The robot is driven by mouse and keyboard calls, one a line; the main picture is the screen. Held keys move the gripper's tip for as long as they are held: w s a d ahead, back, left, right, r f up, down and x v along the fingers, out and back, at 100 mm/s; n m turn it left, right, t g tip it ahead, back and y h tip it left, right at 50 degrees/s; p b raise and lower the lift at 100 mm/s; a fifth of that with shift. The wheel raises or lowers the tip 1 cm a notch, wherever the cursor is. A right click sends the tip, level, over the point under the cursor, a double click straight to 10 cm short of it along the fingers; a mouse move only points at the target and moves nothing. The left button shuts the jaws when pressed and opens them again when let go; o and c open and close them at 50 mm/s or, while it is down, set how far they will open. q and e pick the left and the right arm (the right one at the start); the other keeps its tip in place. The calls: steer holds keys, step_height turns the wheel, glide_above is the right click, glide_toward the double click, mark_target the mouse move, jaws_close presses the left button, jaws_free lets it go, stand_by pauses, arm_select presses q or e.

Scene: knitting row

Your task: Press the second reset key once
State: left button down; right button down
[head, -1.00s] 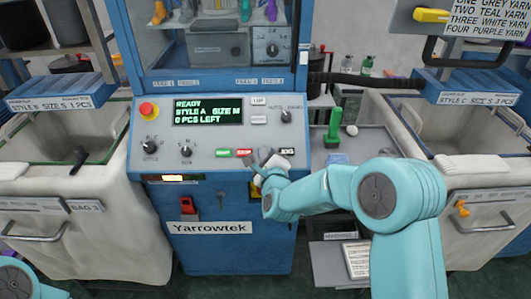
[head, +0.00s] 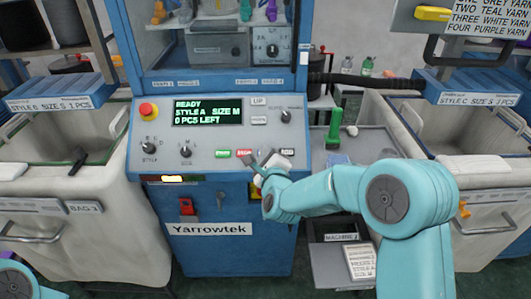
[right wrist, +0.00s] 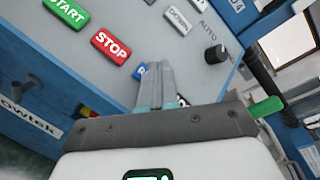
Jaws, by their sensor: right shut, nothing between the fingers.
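The control panel of the blue knitting machine carries a row of keys. A green START key (right wrist: 65,12) and a red STOP key (right wrist: 110,45) show in the right wrist view. Right of STOP, a blue key (right wrist: 139,70) is mostly hidden behind my fingers, so its label cannot be read. My right gripper (head: 254,160) is shut and empty. In the right wrist view its fingertips (right wrist: 153,66) are over the blue key; I cannot tell whether they touch. My left gripper is out of view.
The display (head: 208,112) reads READY, STYLE A, SIZE M. A red emergency button (head: 148,110) sits at the panel's upper left, and knobs (head: 186,151) are below it. A green-handled tool (head: 334,128) stands on the tray to the right. Bins flank the machine.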

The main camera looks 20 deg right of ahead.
steer(key=s+r, duration=0.1)
steer(key=r, duration=0.1)
steer(key=s+r, duration=0.2)
steer(key=shift+a, duration=0.4)
steer(key=shift+f, duration=0.1)
stand_by(0.5)
steer(key=s+a+f+n+g+y, duration=0.15)
steer(key=s+f+n+g, duration=0.35)
steer(key=f, duration=0.7)
steer(key=s+a+f+n+g+y, duration=0.1)
steer(key=s+f+n+g+y, duration=0.15)
steer(key=s+f+n, duration=0.65)
steer(key=s+a+f+n+g+y, duration=0.1)
steer(key=s+a+f+n+g, duration=0.1)
steer(key=s+f+n+g, duration=0.2)
steer(key=s+a+f+n+g+y, duration=0.1)
steer(key=s+f+n+g, duration=0.3)
steer(key=s+f, duration=0.6)
steer(key=s+n, duration=0.2)
steer(key=s, duration=0.4)
steer(key=shift+s+a+f+n+g+p, duration=0.2)
steer(key=shift+a+n+g+p, duration=0.1)
steer(key=shift+a+n+g, duration=0.1)
